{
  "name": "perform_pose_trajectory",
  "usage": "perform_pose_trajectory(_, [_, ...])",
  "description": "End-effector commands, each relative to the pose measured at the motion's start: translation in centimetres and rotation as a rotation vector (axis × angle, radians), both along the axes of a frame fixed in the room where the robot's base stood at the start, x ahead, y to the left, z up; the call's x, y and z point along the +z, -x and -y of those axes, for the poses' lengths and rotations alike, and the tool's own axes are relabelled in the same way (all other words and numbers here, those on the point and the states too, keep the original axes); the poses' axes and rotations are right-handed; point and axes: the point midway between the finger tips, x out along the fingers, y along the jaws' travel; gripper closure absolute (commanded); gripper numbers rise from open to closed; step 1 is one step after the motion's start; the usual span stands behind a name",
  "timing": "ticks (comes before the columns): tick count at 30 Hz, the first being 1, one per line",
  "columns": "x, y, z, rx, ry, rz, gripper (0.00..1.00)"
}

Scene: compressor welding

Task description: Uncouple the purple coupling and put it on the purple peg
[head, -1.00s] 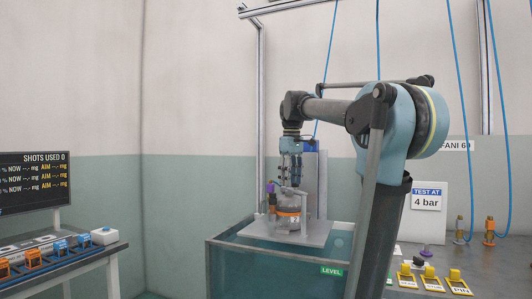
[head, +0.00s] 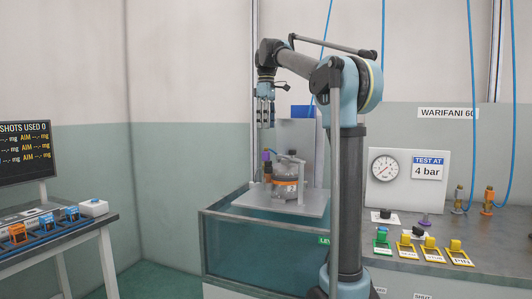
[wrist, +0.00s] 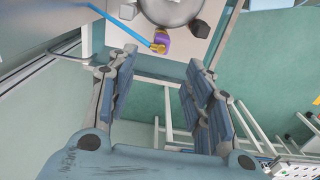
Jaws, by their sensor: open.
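The purple coupling (head: 266,156) sits at the upper left of the compressor (head: 287,184), which stands on a grey plate (head: 300,207) over the water tank. In the wrist view the purple coupling (wrist: 161,40) has a brass-coloured end joined to a blue hose. My gripper (head: 265,124) is open and empty, pointing down above the coupling and apart from it. In the wrist view my gripper (wrist: 158,66) has its fingers wide apart, with the coupling beyond the tips. A small purple peg (head: 424,220) stands on the bench at right, with nothing visible on it.
The water tank (head: 225,240) has a dark rim below the plate. The bench at right carries a gauge panel (head: 408,178), several yellow switches (head: 429,243) and a green one (head: 382,238). A side table (head: 60,252) stands at left.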

Motion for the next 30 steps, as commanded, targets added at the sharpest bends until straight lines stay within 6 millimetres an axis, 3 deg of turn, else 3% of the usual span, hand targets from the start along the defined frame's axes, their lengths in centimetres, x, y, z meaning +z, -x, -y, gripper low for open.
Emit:
perform_pose_trajectory(21, [-11.5,0.1,-0.1,0.001,0.000,0.000,0.53])
perform_pose_trajectory(30, [-14.1,0.1,-0.1,0.001,0.000,0.000,0.53])
